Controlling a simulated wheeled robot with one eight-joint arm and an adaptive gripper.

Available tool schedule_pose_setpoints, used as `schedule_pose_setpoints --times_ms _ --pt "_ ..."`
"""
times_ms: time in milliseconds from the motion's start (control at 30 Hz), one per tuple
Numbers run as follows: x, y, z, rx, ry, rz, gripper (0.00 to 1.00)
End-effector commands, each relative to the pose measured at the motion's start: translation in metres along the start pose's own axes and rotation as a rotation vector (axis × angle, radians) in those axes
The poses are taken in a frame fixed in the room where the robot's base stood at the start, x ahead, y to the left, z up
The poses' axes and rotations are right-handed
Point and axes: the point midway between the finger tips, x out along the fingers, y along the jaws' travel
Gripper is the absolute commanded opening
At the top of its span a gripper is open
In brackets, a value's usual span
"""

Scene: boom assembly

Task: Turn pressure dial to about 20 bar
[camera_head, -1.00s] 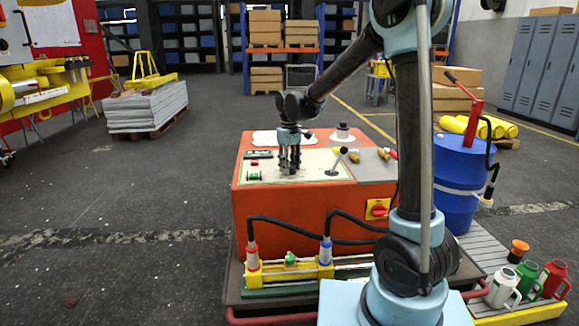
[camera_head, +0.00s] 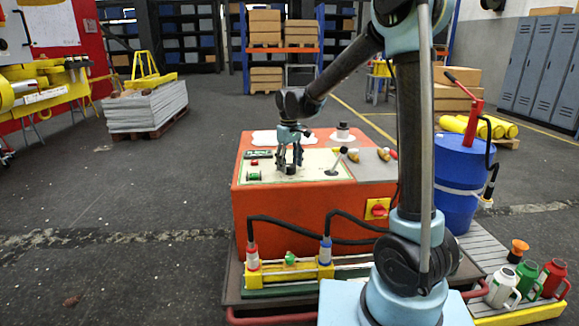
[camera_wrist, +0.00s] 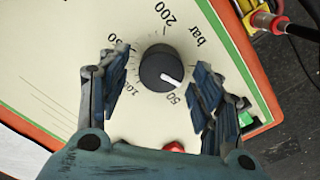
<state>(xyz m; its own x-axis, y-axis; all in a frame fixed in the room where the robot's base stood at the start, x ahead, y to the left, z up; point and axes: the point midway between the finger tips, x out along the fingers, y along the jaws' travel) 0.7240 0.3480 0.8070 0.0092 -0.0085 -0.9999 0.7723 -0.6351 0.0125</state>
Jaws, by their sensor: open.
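The pressure dial (camera_wrist: 160,67) is a round black knob on the cream panel (camera_wrist: 55,85), with printed marks 50, 100, 200 and "bar" around it. Its white pointer line points to the lower right in the wrist view, towards the 50 mark. My gripper (camera_wrist: 157,82) is open, with one finger on each side of the dial and a visible gap on both sides. In the head view my gripper (camera_head: 289,158) points down over the panel top, and the dial (camera_head: 291,170) shows as a dark shape between the fingers.
The orange console (camera_head: 290,215) carries a lever (camera_head: 337,160), a green knob (camera_head: 254,176) and a red button (camera_head: 255,162) near the dial. The red button also shows below the dial in the wrist view (camera_wrist: 174,147). A blue drum (camera_head: 458,180) stands to the right.

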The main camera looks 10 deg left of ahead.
Motion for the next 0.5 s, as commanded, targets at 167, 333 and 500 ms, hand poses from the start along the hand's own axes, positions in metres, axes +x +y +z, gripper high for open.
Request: schedule_pose_setpoints --times_ms 167,333,500 --pt "-0.025 0.0 0.001 0.0 0.0 0.0 0.59" --pt "-0.057 0.0 0.001 0.0 0.0 0.0 0.59" --pt "-0.085 0.0 0.0 0.0 0.0 -0.001 0.59"
